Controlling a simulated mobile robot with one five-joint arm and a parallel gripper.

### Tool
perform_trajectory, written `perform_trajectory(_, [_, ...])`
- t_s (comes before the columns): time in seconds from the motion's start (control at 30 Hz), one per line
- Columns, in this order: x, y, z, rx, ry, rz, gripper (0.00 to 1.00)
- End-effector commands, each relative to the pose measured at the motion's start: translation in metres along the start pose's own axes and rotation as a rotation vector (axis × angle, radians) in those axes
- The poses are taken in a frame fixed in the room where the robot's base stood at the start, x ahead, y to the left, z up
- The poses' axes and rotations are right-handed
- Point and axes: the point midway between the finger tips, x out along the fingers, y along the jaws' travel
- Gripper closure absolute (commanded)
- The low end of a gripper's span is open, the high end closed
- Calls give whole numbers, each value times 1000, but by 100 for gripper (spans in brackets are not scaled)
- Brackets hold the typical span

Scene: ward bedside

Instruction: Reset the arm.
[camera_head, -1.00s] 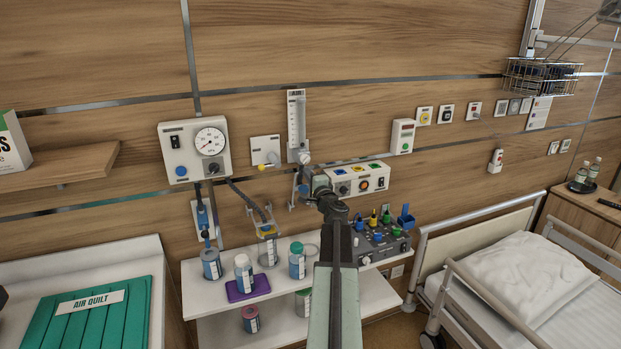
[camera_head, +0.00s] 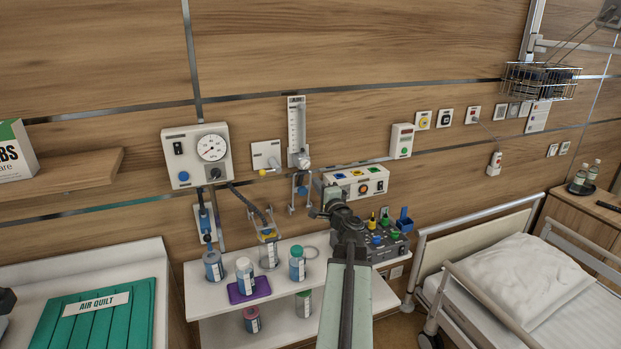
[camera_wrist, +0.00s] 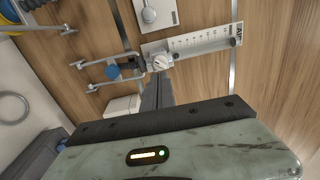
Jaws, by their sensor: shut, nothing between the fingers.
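My arm rises from the bottom of the head view, in front of the bedside shelf unit (camera_head: 215,325). The arm's far end is foreshortened there, so the fingers cannot be made out. In the wrist view my gripper (camera_wrist: 157,84) shows as two dark fingers lying together, with nothing between them. They point toward the wall near the flowmeter (camera_wrist: 205,42), which appears sideways. The flowmeter (camera_head: 297,132) stands upright on the wall in the head view. How far the fingers are from the wall cannot be told.
A gauge panel (camera_head: 196,156) and a button box (camera_head: 354,183) are on the wall. Several jars stand on the shelf unit, one on a purple tray (camera_head: 249,290). A control unit (camera_head: 385,243) is at right, beside the bed (camera_head: 480,310). A green quilt (camera_head: 95,320) lies at left.

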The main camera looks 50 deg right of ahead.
Motion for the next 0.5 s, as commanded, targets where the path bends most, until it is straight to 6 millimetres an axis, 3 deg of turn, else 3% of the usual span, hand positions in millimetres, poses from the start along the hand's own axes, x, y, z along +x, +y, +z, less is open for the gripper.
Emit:
perform_trajectory(0.13, [-17, -8, 1, -1, -1, 0, 100])
perform_trajectory(0.5, [-18, -7, 2, -1, -4, 0, 100])
